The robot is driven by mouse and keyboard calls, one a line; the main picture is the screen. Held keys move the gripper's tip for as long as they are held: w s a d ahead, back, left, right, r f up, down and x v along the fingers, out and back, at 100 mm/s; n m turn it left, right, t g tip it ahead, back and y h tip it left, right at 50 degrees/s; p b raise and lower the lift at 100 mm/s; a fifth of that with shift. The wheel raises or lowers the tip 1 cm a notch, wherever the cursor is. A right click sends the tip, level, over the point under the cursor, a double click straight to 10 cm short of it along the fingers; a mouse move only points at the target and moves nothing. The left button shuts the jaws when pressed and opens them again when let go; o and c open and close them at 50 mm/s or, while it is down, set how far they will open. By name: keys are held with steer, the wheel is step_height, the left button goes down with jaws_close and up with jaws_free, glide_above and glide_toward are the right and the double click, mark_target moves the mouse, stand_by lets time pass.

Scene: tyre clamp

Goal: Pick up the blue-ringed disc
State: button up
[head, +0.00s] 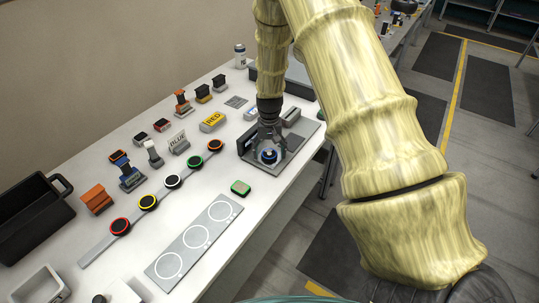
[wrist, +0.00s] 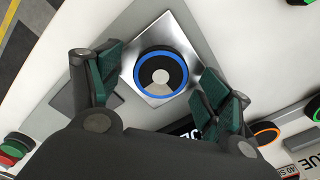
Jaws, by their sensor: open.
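The blue-ringed disc (wrist: 160,74) is black with a blue ring and a pale centre. It lies flat on a shiny square metal plate (wrist: 158,32). In the head view the disc (head: 268,155) sits on the grey fixture (head: 303,133) at the table's right side, partly covered by my gripper (head: 268,143). In the wrist view my gripper (wrist: 155,88) is open, with one green-padded finger left of the disc and the other to its right. I see no clear contact with the disc.
A strip (head: 155,197) holds several ringed discs left of the fixture. Signs and clamps stand behind. A black crate (head: 35,215) is at far left.

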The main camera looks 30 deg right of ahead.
steer(key=c, duration=1.1)
